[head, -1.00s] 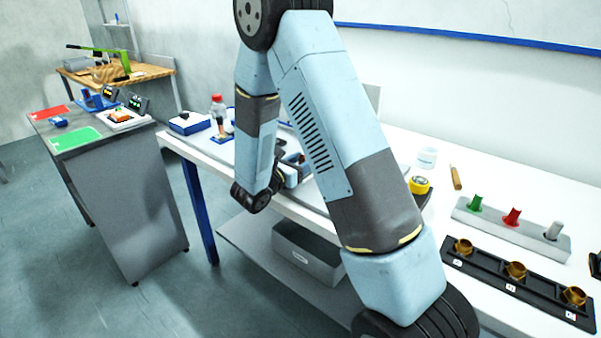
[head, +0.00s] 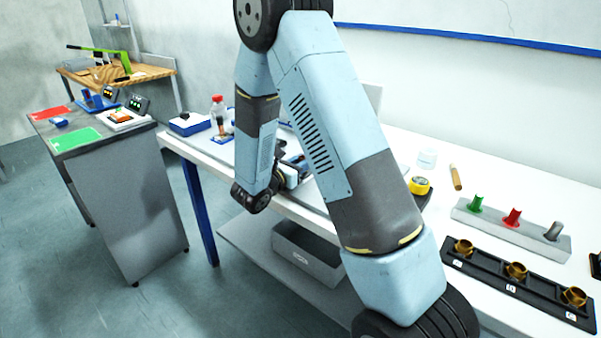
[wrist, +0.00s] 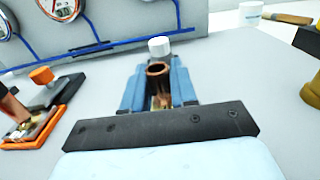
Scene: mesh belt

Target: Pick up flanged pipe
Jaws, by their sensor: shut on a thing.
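The flanged pipe (wrist: 159,76) shows in the wrist view as a short copper-brown tube with an open round top. It stands between the two blue fingers of my gripper (wrist: 159,92), which are shut on it. Its lower part is mostly hidden by the fingers and the dark bar of the gripper. In the head view my gripper (head: 293,167) is over the white workbench, largely hidden behind my own arm, and I cannot make out the pipe there.
A white-grey cylinder (wrist: 159,47) is just beyond the pipe. A gauge panel (wrist: 100,35) stands behind at left, an orange-edged device (wrist: 38,125) at left. A yellow tape measure (head: 419,185), pegs rack (head: 512,230) and black cup tray (head: 515,283) are at right.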

